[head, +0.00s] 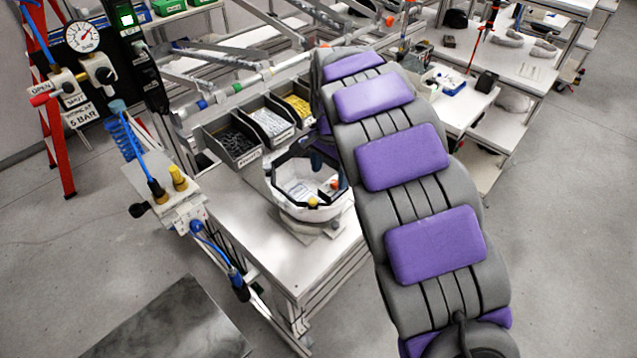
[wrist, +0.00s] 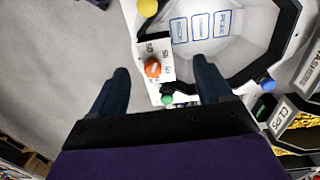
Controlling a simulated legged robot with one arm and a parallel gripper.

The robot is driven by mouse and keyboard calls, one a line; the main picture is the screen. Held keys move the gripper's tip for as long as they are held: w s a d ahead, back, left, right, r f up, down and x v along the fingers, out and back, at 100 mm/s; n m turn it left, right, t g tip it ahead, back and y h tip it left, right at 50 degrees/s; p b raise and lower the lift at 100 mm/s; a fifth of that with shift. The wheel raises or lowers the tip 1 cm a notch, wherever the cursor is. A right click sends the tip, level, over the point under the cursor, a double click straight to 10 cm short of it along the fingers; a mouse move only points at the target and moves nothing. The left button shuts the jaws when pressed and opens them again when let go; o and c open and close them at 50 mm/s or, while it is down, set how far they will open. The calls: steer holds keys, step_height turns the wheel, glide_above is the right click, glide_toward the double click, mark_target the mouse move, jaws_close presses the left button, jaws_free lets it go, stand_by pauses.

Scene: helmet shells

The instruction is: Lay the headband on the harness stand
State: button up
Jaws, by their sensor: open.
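A black-and-white octagonal ring, which I take as the headband (head: 277,173), is at the white, many-sided harness stand (head: 300,211) on the bench. Its black wall also shows in the wrist view (wrist: 284,32). I cannot tell exactly where ring and stand part. A white plate with an orange dial (wrist: 152,68), apparently the band's adjuster, lies between my fingertips in the wrist view. My gripper (wrist: 160,72) is open, with one dark finger on each side of that plate. In the head view my arm hides the right part of the ring.
Grey bins (head: 230,138) of small parts stand behind the stand. A post with a gauge (head: 83,37), valves and blue hoses is at the left. The bench top (head: 245,205) is clear left of the stand. Coloured knobs, such as a yellow one (wrist: 147,8), edge the ring.

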mark_target(332, 183)
steer(key=f, duration=0.6)
steer(key=shift+d, duration=0.25)
steer(key=shift+s+d+f, duration=0.1)
steer(key=shift+s+f, duration=0.05)
steer(key=shift+s, duration=0.05)
